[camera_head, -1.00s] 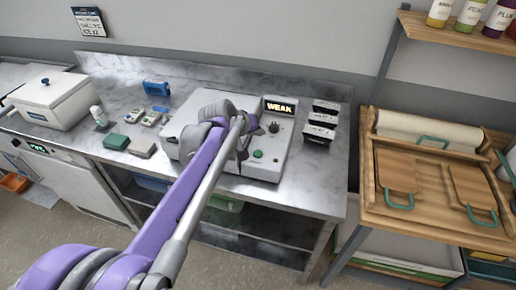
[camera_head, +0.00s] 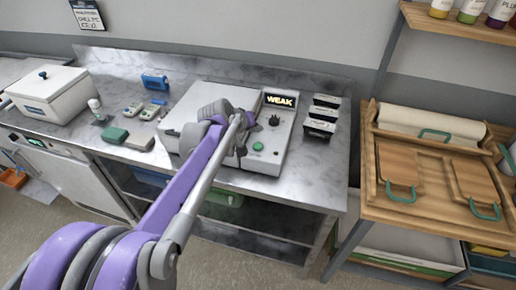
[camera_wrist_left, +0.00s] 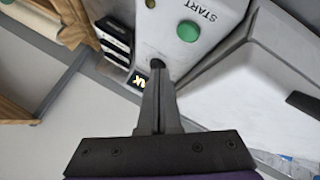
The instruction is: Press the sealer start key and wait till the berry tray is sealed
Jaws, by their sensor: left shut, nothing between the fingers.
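The sealer (camera_head: 203,97) is a pale grey machine on the steel bench, partly hidden by my left arm. Its display (camera_head: 280,100) reads WEAK. A dark knob (camera_head: 274,121) sits below the display. The round green start key (camera_head: 258,146) is lower on the panel. The start key (camera_wrist_left: 187,31) also shows in the left wrist view, uncovered, beside the word START. My left gripper (camera_wrist_left: 157,68) is shut and empty, its tips over the panel to one side of the key and apart from it. No berry tray can be made out. My right gripper is not in view.
Black packs with white labels (camera_head: 321,117) stand right of the sealer. A white box (camera_head: 47,97), a bottle (camera_head: 96,109), a green block (camera_head: 115,135) and small devices are on the left. A wooden rack (camera_head: 430,215) stands right of the bench.

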